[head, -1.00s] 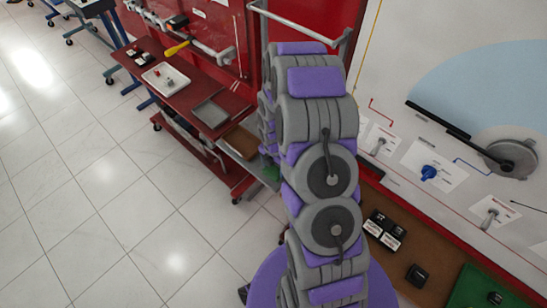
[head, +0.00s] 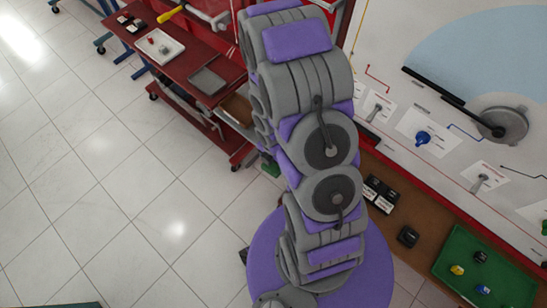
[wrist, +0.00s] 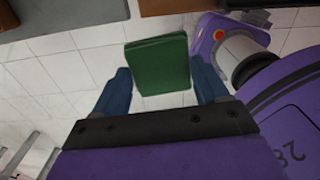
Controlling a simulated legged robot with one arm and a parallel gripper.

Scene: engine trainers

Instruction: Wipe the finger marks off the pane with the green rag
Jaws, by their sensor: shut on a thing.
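The green rag (wrist: 158,65) is a folded, flat square between the blue fingers of my gripper (wrist: 160,78) in the wrist view. My gripper is shut on it and holds it above the white tiled floor. A small green patch, likely the rag (head: 270,166), shows beside my arm in the head view; the gripper itself is hidden behind the arm there. A light blue rounded area (head: 500,55), perhaps the pane, is on the white board at upper right, with a black wiper arm across its lower edge. I cannot make out finger marks on it.
A red cart (head: 185,70) with a white tray (head: 180,44) and a grey tray (head: 208,81) stands at upper left. A green tray (head: 450,270) with small parts lies on the brown ledge below the white board (head: 395,75). The tiled floor at left is clear.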

